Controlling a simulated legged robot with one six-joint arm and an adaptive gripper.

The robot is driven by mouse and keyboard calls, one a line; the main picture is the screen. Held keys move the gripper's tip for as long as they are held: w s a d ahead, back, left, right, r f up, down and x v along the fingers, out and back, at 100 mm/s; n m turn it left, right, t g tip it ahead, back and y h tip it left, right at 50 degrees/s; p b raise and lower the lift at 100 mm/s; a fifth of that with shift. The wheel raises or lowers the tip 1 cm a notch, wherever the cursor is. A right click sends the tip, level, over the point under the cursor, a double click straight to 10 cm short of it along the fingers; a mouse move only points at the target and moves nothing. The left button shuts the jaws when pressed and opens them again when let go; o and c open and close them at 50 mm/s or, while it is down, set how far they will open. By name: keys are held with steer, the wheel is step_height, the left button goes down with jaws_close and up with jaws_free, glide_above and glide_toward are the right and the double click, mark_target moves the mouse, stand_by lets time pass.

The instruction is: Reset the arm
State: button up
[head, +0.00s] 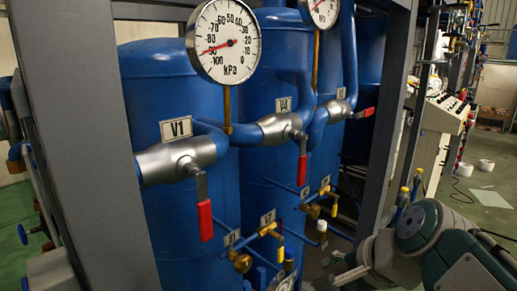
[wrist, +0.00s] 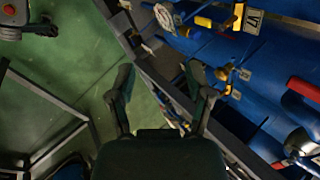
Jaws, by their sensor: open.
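My gripper (wrist: 160,72) is in the wrist view with its two dark fingers spread wide and nothing between them. Beyond the fingers lie the green floor and a dark frame beam. In the head view my arm (head: 410,232) is folded at the lower right, in front of the frame's right side. A dark part of it reaches left near the small brass valves, but the fingertips are not clear there.
Blue tanks (head: 160,95) stand inside a grey frame (head: 85,140). They carry a kPa gauge (head: 224,42) and red-handled valves, including one by the V1 label (head: 176,128). Small brass valves (head: 242,262) sit lower. Green floor (wrist: 60,75) is open at left in the wrist view.

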steer(key=s+d+f+n+h, duration=0.2)
steer(key=s+f+n+h, duration=0.2)
steer(key=s+f+n, duration=0.4)
steer(key=n, duration=0.4)
steer(key=shift+d, duration=0.2)
